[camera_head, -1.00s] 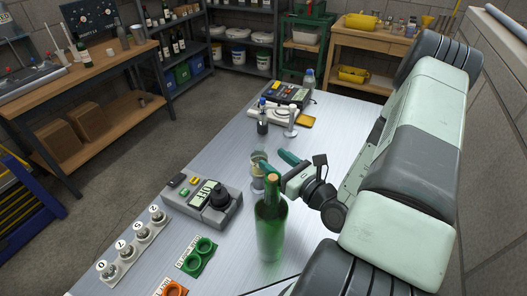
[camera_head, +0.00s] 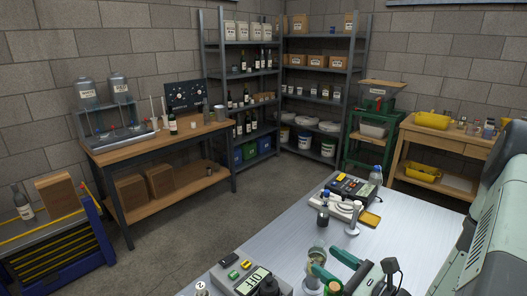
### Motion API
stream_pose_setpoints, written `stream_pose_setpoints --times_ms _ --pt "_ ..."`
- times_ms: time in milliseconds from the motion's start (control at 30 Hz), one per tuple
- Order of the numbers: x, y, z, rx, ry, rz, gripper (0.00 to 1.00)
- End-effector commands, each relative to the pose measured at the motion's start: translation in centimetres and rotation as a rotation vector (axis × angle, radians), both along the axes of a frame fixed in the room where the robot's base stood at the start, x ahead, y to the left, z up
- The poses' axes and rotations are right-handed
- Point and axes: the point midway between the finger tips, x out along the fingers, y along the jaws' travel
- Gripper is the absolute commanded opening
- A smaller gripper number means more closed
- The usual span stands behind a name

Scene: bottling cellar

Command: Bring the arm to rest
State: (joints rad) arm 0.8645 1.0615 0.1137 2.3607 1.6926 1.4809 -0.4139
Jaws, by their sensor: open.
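My gripper (camera_head: 332,268) is at the bottom of the head view, over the metal-topped table (camera_head: 408,222). Its two green fingers are spread apart, with nothing seen held between them. A small glass jar (camera_head: 317,250) stands just beyond the fingers; whether they touch it is not clear. Part of my pale green arm fills the lower right edge. The rest of the arm is cut off by the frame.
A meter reading OFF (camera_head: 257,280) sits left of my gripper. A dark bottle (camera_head: 323,216), a white stand (camera_head: 353,219) and a keypad device (camera_head: 351,187) stand beyond. A wooden bench (camera_head: 160,140) is at left, with open floor between.

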Motion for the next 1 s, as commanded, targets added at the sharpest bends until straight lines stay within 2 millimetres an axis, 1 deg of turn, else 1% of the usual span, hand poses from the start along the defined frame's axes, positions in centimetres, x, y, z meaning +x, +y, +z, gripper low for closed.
stream_pose_setpoints --times_ms 33,100,200,233,300,367,467,500,567,600,667,700,767,800,833,900,1000 --pt "0.0 1.4 1.6 -0.077 -0.026 0.125 0.61" --pt "-0.8 3.4 3.2 -0.197 -0.048 0.316 0.61" --pt "-2.3 5.1 4.9 -0.399 -0.074 0.570 0.61" --pt "-2.7 5.4 5.4 -0.465 -0.081 0.639 0.61" --pt "-3.6 5.6 6.4 -0.629 -0.099 0.789 0.61" --pt "-4.2 5.3 7.3 -0.772 -0.117 0.898 0.61" --pt "-4.6 4.2 9.3 -1.032 -0.154 1.047 0.61" --pt "-4.5 3.5 10.3 -1.147 -0.173 1.095 0.61" --pt "-4.2 2.5 12.2 -1.326 -0.207 1.154 0.61" --pt "-3.9 1.7 13.7 -1.450 -0.232 1.182 0.61" --pt "-3.2 0.6 16.4 -1.638 -0.276 1.205 0.61" --pt "-2.8 0.0 18.4 -1.759 -0.308 1.206 0.61" --pt "-2.6 -0.3 21.3 -1.914 -0.363 1.204 0.61" --pt "-3.0 0.0 23.0 -1.990 -0.401 1.199 0.61" --pt "-3.6 0.4 24.0 -2.034 -0.431 1.201 0.61" --pt "-5.6 1.8 25.8 -2.102 -0.500 1.212 0.61" --pt "-8.6 3.7 27.6 -2.185 -0.591 1.230 0.61"
